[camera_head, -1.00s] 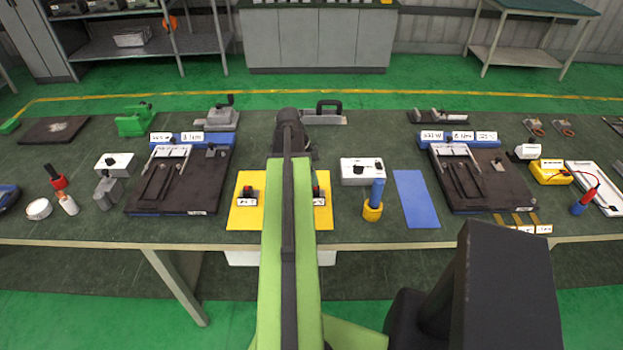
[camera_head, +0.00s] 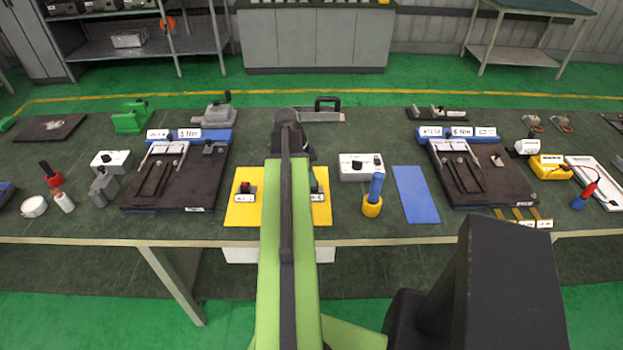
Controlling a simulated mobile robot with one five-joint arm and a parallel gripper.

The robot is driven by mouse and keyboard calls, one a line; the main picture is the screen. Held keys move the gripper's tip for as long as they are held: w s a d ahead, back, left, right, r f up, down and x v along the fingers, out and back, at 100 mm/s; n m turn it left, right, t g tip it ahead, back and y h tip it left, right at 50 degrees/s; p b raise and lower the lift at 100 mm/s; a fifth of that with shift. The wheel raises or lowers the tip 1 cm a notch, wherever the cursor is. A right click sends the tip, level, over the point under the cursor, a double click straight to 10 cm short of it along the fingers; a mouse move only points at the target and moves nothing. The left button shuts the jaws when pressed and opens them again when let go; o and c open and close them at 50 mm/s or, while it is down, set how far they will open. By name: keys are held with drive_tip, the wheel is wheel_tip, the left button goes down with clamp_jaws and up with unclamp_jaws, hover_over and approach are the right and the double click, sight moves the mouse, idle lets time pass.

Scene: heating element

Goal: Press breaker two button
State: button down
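A yellow board (camera_head: 253,214) lies near the front edge of the table, left of centre. It carries a black and red breaker (camera_head: 246,188) with a white label on its left side. A second breaker (camera_head: 317,188) with a white label is on its right side, partly hidden by my green arm. The labels are too small to read surely. My arm reaches forward across the board. My dark gripper (camera_head: 291,150) is at the arm's far end, seen from behind, beyond the board's back edge in the picture. Its fingers do not show clearly, and its height over the table cannot be told.
A white box with a black knob (camera_head: 361,167), a blue-handled tool in a yellow base (camera_head: 373,196) and a blue mat (camera_head: 415,194) lie right of the board. A dark fixture plate (camera_head: 200,186) is to the left. A metal piece with a black handle (camera_head: 322,112) lies behind the gripper.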

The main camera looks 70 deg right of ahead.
drive_tip(key=s+p+v, duration=0.1)
drive_tip(key=p+v, duration=1.2)
drive_tip(key=p, duration=0.1)
drive_tip(key=shift+d+r, duration=0.3)
drive_tip(key=shift+r, duration=0.25)
drive_tip(key=w+a+f+n+t+b, duration=0.15)
drive_tip(key=w+a+n, duration=0.25)
drive_tip(key=w+a, duration=0.95)
drive_tip(key=w+a+f+n+b, duration=0.3)
drive_tip(key=w+a+n, duration=0.1)
drive_tip(key=w+a, duration=0.9)
drive_tip(key=w+a+f+n+t+b, duration=0.1)
drive_tip(key=w+a+n, duration=0.1)
drive_tip(key=a+n, duration=1)
drive_tip(key=w+a+f+n+y+b, duration=0.1)
drive_tip(key=w+a+f+n, duration=0.1)
drive_tip(key=a+n, duration=0.9)
drive_tip(key=w+a, duration=0.1)
drive_tip(key=a, duration=0.4)
drive_tip(key=shift+w+a+f+n+t, duration=0.15)
drive_tip(key=shift+w+a+n+t, duration=0.1)
drive_tip(key=shift+a+n+t, duration=0.15)
